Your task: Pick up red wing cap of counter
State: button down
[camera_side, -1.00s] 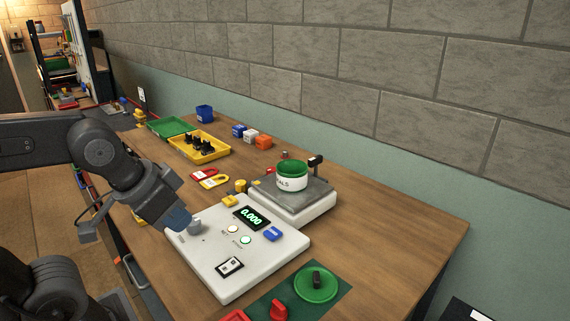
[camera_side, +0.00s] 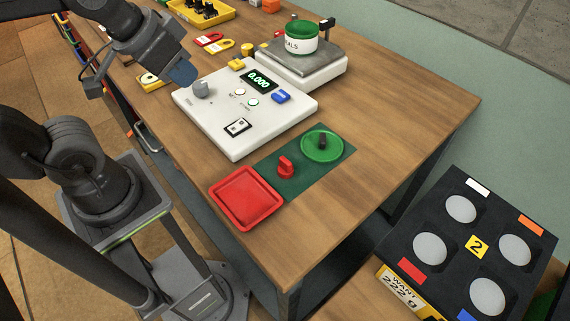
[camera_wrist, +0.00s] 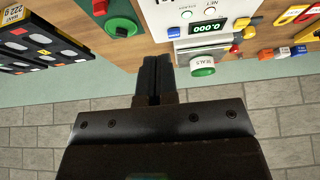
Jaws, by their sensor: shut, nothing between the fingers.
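The red wing cap (camera_side: 286,167) stands upright on the dark green mat (camera_side: 293,188), between the red tray and the round green lid. In the wrist view a red piece (camera_wrist: 100,7), likely the same cap, is cut off by the top edge. My gripper (camera_side: 183,74) is shut and empty. In the side view its tip appears just beyond the grey knob of the white counter panel, well away from the cap. In the wrist view my gripper's fingers (camera_wrist: 155,68) are together, pointing at the table edge.
The white panel (camera_side: 235,128) reads 0.000. A pot with a green lid (camera_side: 301,38) stands on the scale plate (camera_side: 322,65). A red tray (camera_side: 246,198) and green lid (camera_side: 322,145) flank the cap. A black box (camera_side: 470,245) is at right. Front-right wood is clear.

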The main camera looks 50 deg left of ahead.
jog(key=c, duration=1.8)
grip_release()
jog(key=o, duration=0.7)
jog(key=m+g, duration=0.6)
jog(key=m, duration=1.2)
send_over(286, 160)
jog(key=f, duration=1.3)
jog(key=shift+w+a, duration=0.2)
jog(key=shift+w, duration=0.1)
jog(key=shift+s+d+f, duration=0.1)
jog(key=shift+s+f, duration=0.1)
jog(key=shift+f, duration=1.15)
jog(key=shift+s+d+f, duration=0.1)
jog(key=shift+s+f, duration=0.05)
jog(key=shift+f, duration=1.2)
